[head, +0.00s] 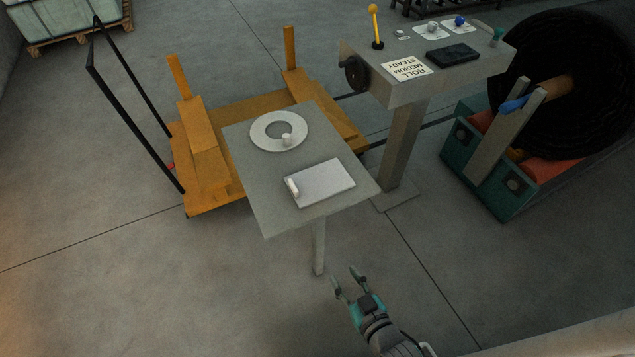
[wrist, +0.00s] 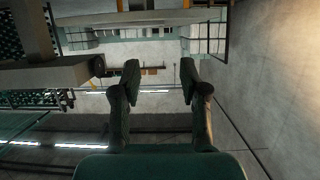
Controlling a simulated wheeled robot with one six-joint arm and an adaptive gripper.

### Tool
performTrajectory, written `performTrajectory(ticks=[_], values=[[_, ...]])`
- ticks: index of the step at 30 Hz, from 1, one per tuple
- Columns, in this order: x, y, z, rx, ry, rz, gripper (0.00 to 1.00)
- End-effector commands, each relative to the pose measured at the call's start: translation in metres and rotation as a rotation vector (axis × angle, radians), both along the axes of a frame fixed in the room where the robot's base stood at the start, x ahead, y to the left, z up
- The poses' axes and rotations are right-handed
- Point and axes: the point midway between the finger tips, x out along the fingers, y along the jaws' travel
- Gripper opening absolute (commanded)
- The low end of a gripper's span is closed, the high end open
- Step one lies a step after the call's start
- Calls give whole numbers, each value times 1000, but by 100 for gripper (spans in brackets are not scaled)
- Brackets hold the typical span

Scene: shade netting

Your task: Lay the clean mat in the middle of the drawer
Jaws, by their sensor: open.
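My gripper (head: 346,277) is open and empty in the head view, low in front of a small grey table (head: 255,195). Its two fingers stand apart in the wrist view (wrist: 160,82), with nothing between them. On the table lies a pale flat rectangular piece (head: 325,185) with a small white block at its left end. Behind it is a pale ring-shaped disc (head: 262,130) with a small white knob at its lower right. I cannot tell whether either is the clean mat. No drawer can be made out in either view.
A grey pedestal (head: 405,145) carries a panel (head: 400,92) with a yellow-topped lever, a sign and a dark flat box (head: 452,55). An orange wooden cart (head: 205,150) stands behind the table. A big black roll (head: 570,85) sits at right. Floor in front is clear.

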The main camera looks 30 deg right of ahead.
Motion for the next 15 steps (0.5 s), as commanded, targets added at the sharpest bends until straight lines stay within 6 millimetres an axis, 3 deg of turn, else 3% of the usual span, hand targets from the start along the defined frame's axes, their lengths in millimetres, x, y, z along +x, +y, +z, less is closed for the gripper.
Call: performTrajectory(ticks=[1,8,15], values=[[22,-1,-2,0,-3,0,44],[106,-5,-11,1,18,4,44],[191,-9,-2,0,38,13,44]])
